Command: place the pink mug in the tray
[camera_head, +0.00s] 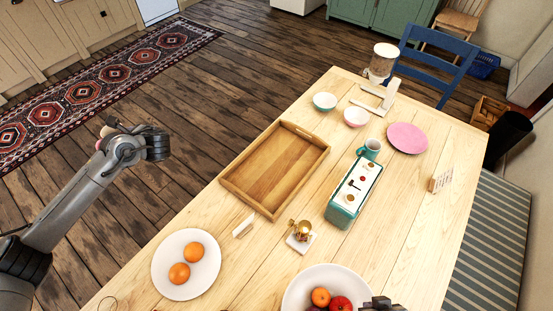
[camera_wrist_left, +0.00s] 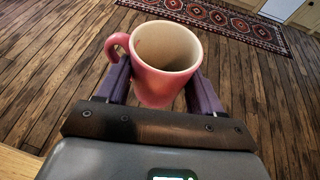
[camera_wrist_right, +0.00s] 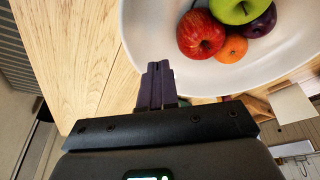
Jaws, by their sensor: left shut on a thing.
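The pink mug (camera_wrist_left: 166,85) is upright between the fingers of my left gripper (camera_wrist_left: 163,72) in the left wrist view, its handle to the left and its opening up. The fingers are shut on its sides. In the head view my left gripper (camera_head: 140,143) is over the wooden floor, left of the table, and the mug is mostly hidden there. The wooden tray (camera_head: 274,168) lies empty on the table, to the right of my left gripper. My right gripper (camera_wrist_right: 157,72) is shut and empty beside the fruit bowl; it shows at the bottom edge of the head view (camera_head: 382,303).
A plate with two oranges (camera_head: 168,285) stands at the table's near left. A white fruit bowl (camera_head: 296,290) is at the front. A teal box (camera_head: 343,213), a teal mug (camera_head: 371,149), small bowls (camera_head: 324,101) and a pink plate (camera_head: 407,138) are right of or beyond the tray.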

